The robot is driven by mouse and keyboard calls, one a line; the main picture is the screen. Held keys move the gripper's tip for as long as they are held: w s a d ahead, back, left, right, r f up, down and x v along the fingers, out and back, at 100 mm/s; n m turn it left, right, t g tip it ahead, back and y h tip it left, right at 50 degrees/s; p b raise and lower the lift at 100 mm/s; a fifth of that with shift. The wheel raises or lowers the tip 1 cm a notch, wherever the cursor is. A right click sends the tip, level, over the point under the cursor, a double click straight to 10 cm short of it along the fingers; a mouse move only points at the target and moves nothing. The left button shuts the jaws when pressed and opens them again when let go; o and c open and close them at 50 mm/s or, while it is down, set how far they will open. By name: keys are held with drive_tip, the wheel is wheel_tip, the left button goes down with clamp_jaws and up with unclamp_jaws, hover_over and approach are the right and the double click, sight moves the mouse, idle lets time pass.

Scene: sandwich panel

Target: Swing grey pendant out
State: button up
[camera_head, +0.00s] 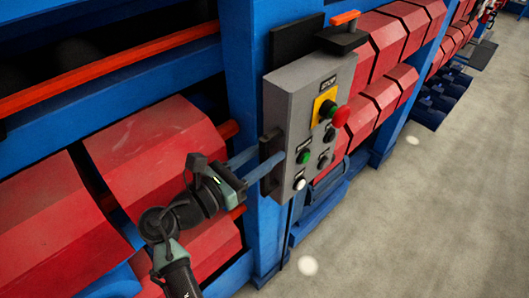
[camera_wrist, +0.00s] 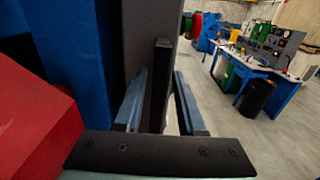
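The grey pendant (camera_head: 290,112) is a box on a blue post, with a red knob, a yellow plate and several buttons on its face. A dark upright handle (camera_head: 268,183) is on its left side. My gripper (camera_head: 268,153) reaches this handle from the left, with its fingers apart. In the wrist view, the handle (camera_wrist: 161,85) stands between the two fingers of my gripper (camera_wrist: 161,74), with a gap on the right. Contact with the left finger is unclear. The pendant's grey side (camera_wrist: 150,28) rises behind the handle, and its button face is mostly hidden there.
The blue post (camera_head: 247,90) stands directly behind the pendant. Red rollers (camera_head: 155,140) lie close around my arm on the left. Grey floor (camera_head: 430,190) is open on the right. A blue workbench (camera_wrist: 265,75) stands farther off in the wrist view.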

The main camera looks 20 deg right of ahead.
clamp_jaws()
idle(1.2)
